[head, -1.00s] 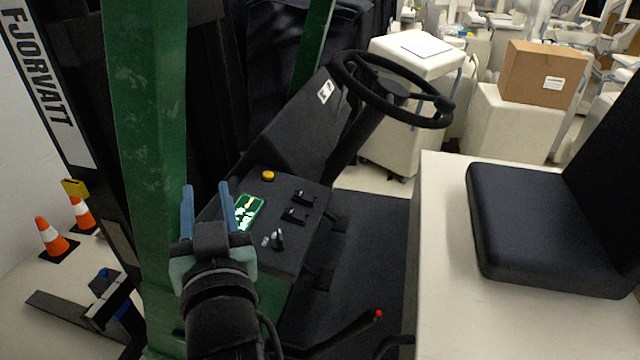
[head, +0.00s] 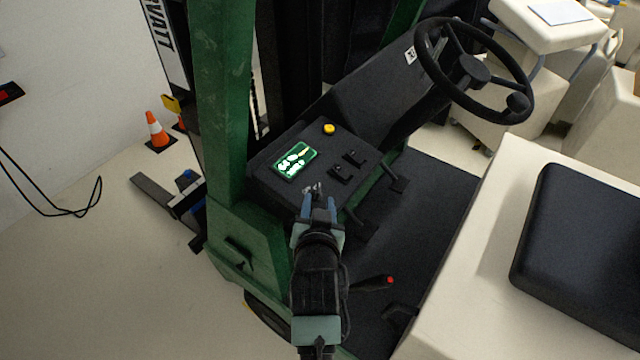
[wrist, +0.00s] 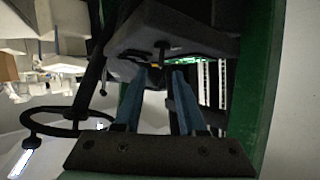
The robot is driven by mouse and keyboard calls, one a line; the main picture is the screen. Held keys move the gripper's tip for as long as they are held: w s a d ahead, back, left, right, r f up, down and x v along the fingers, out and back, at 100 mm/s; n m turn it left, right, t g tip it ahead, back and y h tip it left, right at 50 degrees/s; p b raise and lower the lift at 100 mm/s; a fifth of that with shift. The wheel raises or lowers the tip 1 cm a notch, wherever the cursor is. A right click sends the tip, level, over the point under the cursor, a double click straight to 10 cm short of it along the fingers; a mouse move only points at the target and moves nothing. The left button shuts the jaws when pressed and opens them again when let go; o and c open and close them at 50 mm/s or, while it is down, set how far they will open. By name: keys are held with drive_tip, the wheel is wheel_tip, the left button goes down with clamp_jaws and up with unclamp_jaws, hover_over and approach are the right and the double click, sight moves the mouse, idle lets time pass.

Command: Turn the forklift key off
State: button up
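The forklift's dark control panel (head: 262,178) carries a lit green display (head: 294,160), a yellow button (head: 329,129) and two black switches. The small metallic key (head: 313,187) is at the panel's near edge, partly hidden by my gripper. My gripper (head: 319,196) is at that edge with its two blue fingers apart, the key just beyond or between the tips. In the wrist view, a dark stem that looks like the key (wrist: 162,46) stands out from the panel, ahead of the gap of my open gripper (wrist: 160,72). Contact cannot be told, nor the key's angle.
A green mast post (head: 222,120) rises left of the panel. The black steering wheel (head: 423,70) stands beyond it. A red-tipped lever (head: 390,280) and the black seat (head: 585,245) are to the right.

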sight(318, 192)
drive_tip(key=shift+p+x, duration=0.6)
drive_tip(key=shift+x, duration=2.65)
drive_tip(key=shift+c, duration=0.3)
clamp_jaws()
